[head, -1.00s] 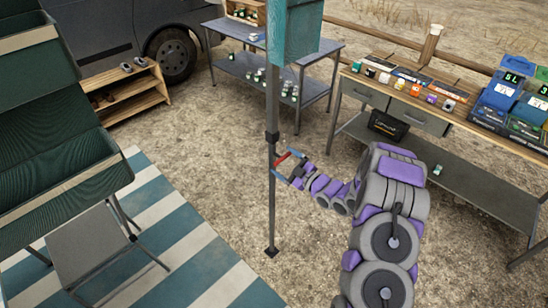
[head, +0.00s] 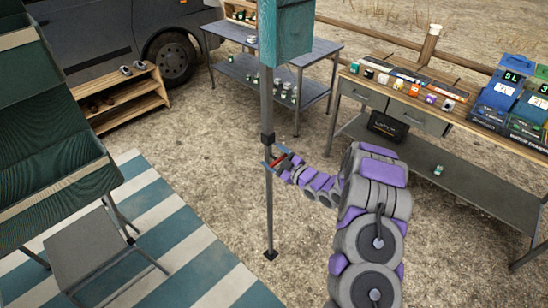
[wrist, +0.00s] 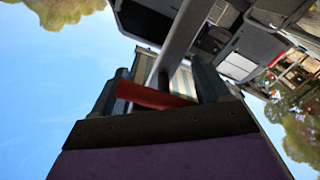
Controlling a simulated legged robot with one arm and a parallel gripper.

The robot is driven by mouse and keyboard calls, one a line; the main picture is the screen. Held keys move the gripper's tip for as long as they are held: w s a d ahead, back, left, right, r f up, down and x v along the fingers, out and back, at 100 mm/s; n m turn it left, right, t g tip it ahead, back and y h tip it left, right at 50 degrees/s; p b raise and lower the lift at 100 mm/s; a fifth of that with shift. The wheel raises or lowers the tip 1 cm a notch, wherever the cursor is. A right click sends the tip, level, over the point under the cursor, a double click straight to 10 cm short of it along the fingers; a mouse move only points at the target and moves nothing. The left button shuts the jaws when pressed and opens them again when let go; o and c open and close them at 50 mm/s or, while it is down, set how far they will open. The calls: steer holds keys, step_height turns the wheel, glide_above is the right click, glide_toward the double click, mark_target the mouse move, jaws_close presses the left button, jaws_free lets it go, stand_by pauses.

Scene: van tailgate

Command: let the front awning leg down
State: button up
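The awning leg (head: 269,205) is a thin grey upright pole with a dark collar (head: 267,139) partway up and a dark foot plate (head: 270,255) at its lower end. Whether the foot touches the ground is hard to tell. Its top meets a teal block (head: 287,32). My gripper (head: 269,160) is at the pole just below the collar. In the wrist view the fingers of my gripper (wrist: 164,82) stand wide apart, and the grey pole (wrist: 187,35) runs up between them. A red bar (wrist: 152,96) lies across between the fingers.
A folding chair (head: 88,250) stands at left on a striped mat (head: 185,255). A wooden shoe rack (head: 125,98) and a van (head: 110,40) are behind. A grey table (head: 305,55) stands behind the leg, and a loaded workbench (head: 440,110) at right. Bare ground surrounds the foot.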

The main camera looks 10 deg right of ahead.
mark_target(269, 179)
steer(key=shift+s+a+f, duration=0.1)
steer(key=shift+a+f, duration=0.05)
steer(key=shift+a, duration=0.15)
steer(key=c, duration=0.9)
steer(key=f, duration=1.2)
steer(key=shift+a, duration=0.25)
steer(key=shift+c, duration=0.3)
steer(key=o, duration=1.1)
steer(key=shift+s, duration=0.1)
steer(key=shift+o, duration=1.4)
steer(key=shift+a, duration=0.25)
steer(key=shift+d+r, duration=0.1)
steer(key=shift+d, duration=0.2)
steer(key=p+v, duration=0.3)
steer(key=v, duration=1.4)
steer(key=shift+a, duration=0.1)
